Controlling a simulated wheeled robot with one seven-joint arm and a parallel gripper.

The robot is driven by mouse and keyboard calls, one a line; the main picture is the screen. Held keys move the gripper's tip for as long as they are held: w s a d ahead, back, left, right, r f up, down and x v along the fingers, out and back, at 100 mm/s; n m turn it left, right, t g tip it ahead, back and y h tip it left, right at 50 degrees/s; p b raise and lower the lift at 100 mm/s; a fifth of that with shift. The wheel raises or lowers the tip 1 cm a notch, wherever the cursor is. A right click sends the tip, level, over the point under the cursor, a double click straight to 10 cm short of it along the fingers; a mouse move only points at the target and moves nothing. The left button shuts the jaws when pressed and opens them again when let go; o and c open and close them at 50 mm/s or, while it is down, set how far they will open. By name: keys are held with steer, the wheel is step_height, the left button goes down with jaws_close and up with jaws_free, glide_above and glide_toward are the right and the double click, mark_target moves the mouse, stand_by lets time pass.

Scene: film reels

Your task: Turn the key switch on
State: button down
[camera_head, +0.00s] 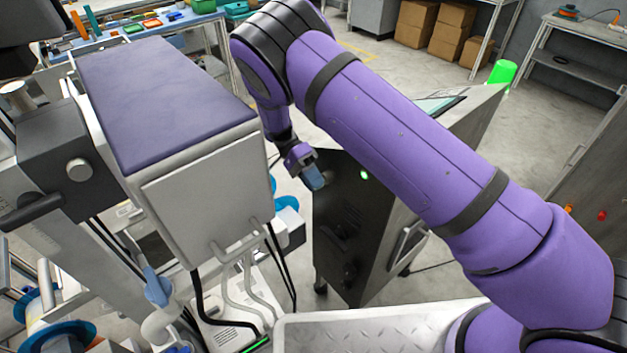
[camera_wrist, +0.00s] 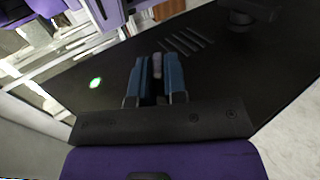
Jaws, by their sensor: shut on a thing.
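My gripper (camera_wrist: 158,80) is at the dark front panel of a cabinet, with its blue fingers shut on a small grey key switch (camera_wrist: 157,66), of which only a bit shows between the fingertips. In the head view, my gripper (camera_head: 314,178) touches or nearly touches the upper left part of the black panel (camera_head: 345,240). A green light (camera_head: 364,174) glows on the panel to the right of my gripper; it also shows in the wrist view (camera_wrist: 95,83). The switch is hidden by the fingers in the head view.
A white machine with a purple top (camera_head: 150,95) stands close on the left. A black knob (camera_wrist: 240,18) sticks out of the panel, beside some slots (camera_wrist: 185,42). A bright green lamp (camera_head: 502,74) is on the cabinet's far corner. Cardboard boxes (camera_head: 450,30) stand at the back.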

stand_by(0.3)
steer(key=c, duration=1.2)
jaws_free()
steer(key=shift+o, duration=0.2)
steer(key=shift+r, duration=0.1)
